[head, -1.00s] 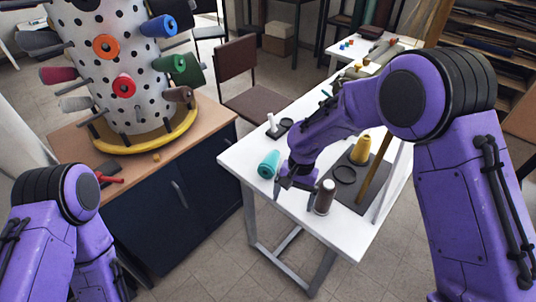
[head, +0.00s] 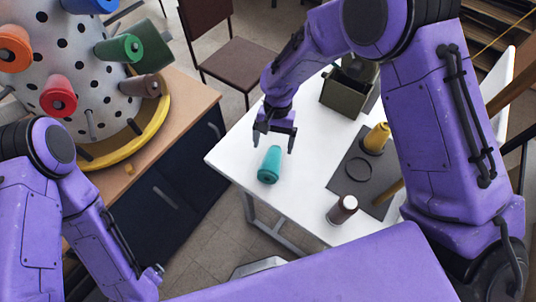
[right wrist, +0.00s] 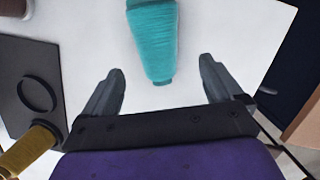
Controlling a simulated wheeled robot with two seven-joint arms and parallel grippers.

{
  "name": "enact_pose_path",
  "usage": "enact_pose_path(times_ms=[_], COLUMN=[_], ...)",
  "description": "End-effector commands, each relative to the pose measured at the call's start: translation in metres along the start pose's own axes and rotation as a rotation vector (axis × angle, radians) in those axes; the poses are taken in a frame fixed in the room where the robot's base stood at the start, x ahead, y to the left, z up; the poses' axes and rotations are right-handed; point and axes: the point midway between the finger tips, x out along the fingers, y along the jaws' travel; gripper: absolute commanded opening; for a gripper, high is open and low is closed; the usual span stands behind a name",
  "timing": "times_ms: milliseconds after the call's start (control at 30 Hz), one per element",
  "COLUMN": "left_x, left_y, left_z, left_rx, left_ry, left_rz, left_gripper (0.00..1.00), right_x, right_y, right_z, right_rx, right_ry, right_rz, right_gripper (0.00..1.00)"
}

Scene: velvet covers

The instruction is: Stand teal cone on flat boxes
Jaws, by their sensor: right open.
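The teal cone (head: 270,165) lies on its side on the white table, near its left edge, with its wide end toward me. My open right gripper (head: 273,146) is just beyond its narrow end and holds nothing. In the right wrist view, the teal cone (right wrist: 152,40) lies ahead of the open fingers, its narrow end pointing between them. I cannot tell the exact gap in height. My left arm shows at the lower left, but its gripper is out of view. I cannot make out any flat boxes; one dark green box (head: 343,98) stands at the back of the table.
A dark mat (head: 349,181) with a yellow cone (head: 377,138) lies right of the teal cone. A brown cone with a pale top (head: 342,209) stands by the table's front edge. A wooden cabinet with a spotted drum (head: 95,118) is at left. Bare tabletop surrounds the teal cone.

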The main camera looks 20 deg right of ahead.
Motion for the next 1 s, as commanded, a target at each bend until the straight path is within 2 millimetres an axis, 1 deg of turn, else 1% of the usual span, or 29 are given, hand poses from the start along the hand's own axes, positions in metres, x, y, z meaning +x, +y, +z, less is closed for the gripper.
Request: enact_pose_path(times_ms=[167,267,300,400,633,667,700,767,800,833,867,900,1000], left_x=[-0.01,-0.02,-0.019,-0.021,-0.02,-0.02,-0.02,-0.02,-0.02,-0.02,-0.02,-0.02,-0.019], left_y=[-0.001,-0.002,-0.002,-0.002,-0.002,-0.002,-0.002,-0.002,-0.002,-0.002,-0.002,-0.002,-0.002], left_z=[-0.003,-0.007,-0.008,-0.009,-0.008,-0.008,-0.008,-0.008,-0.008,-0.008,-0.008,-0.008,-0.008], left_rx=[0.001,0.0,0.0,0.0,0.0,0.0,0.0,0.0,0.0,0.0,0.0,0.0,0.0], left_ry=[-0.002,-0.001,-0.001,0.0,0.0,0.0,-0.001,-0.001,-0.001,-0.001,-0.001,-0.001,0.0], left_rz=[-0.001,-0.001,0.0,0.0,0.0,0.0,0.0,0.0,0.0,0.0,0.0,0.0,0.0], left_gripper=[0.88,0.88,0.88,0.88,0.88,0.88,0.88,0.88,0.88,0.88,0.88,0.88,0.88], right_x=[0.021,0.04,0.049,0.062,0.065,0.065,0.065,0.065,0.065,0.065,0.065,0.065,0.065], right_y=[-0.003,-0.004,-0.005,-0.006,-0.006,-0.006,-0.006,-0.006,-0.006,-0.006,-0.006,-0.006,-0.006], right_z=[-0.002,-0.001,-0.002,-0.004,-0.004,-0.004,-0.004,-0.004,-0.004,-0.004,-0.004,-0.004,-0.005], right_rx=[0.0,0.0,0.0,0.001,0.0,0.0,0.0,0.0,0.0,0.0,0.001,0.001,0.001], right_ry=[-0.008,-0.012,-0.011,-0.011,-0.009,-0.009,-0.01,-0.01,-0.01,-0.01,-0.009,-0.009,-0.009], right_rz=[0.006,0.008,0.007,0.006,0.005,0.005,0.005,0.005,0.005,0.005,0.005,0.005,0.005], right_gripper=[0.93,0.93,0.93,0.93,0.93,0.87,0.74,0.54,0.41,0.32,0.32,0.27,0.27])
